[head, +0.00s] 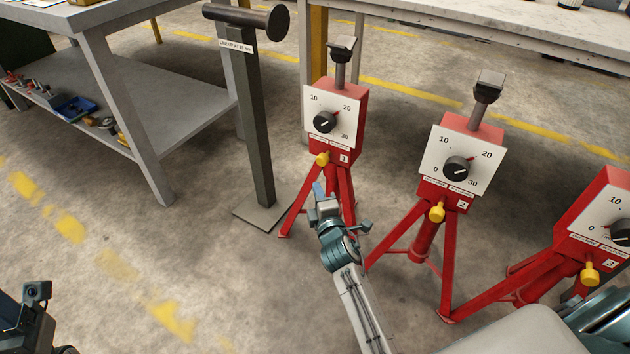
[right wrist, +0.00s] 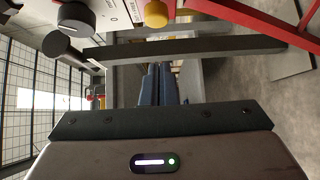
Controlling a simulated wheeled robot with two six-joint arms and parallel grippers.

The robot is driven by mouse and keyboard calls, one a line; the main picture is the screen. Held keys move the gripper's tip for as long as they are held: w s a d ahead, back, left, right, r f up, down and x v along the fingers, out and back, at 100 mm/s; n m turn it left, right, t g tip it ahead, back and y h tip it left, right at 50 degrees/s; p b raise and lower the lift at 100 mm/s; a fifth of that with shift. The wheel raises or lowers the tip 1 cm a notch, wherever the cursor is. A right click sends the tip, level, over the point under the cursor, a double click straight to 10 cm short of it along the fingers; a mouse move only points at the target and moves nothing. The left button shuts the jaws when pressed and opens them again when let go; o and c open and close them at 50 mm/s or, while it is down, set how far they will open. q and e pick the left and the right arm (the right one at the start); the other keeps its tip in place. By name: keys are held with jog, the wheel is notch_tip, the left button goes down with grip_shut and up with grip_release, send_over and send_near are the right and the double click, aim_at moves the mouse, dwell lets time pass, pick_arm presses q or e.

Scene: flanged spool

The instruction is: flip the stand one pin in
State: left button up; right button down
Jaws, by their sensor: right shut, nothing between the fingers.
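Stand one (head: 336,118) is a red box on a red tripod with a white dial face, a black knob (head: 325,122) and a label "1". Its yellow pin (head: 322,159) sticks out at the front below the dial. In the right wrist view the yellow pin (right wrist: 155,13) shows at the top edge, beside the black knob (right wrist: 75,15). My right gripper (head: 318,190) is just below the pin, apart from it in the picture. Its blue fingers (right wrist: 160,84) are together and empty. A dark part of my left gripper (head: 38,292) shows at the lower left edge; its fingers are unclear.
Stand two (head: 456,165) and stand three (head: 598,220) are similar, to the right, each with a yellow pin. A grey post (head: 255,130) with a dark cylinder on top (head: 248,20) stands left of stand one. Workbenches are behind and left. The floor at front left is clear.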

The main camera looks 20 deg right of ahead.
jog(key=shift+s+a, duration=0.2)
jog(key=shift+s, duration=1.1)
jog(key=shift+s+a, duration=0.15)
jog(key=shift+s, duration=1.15)
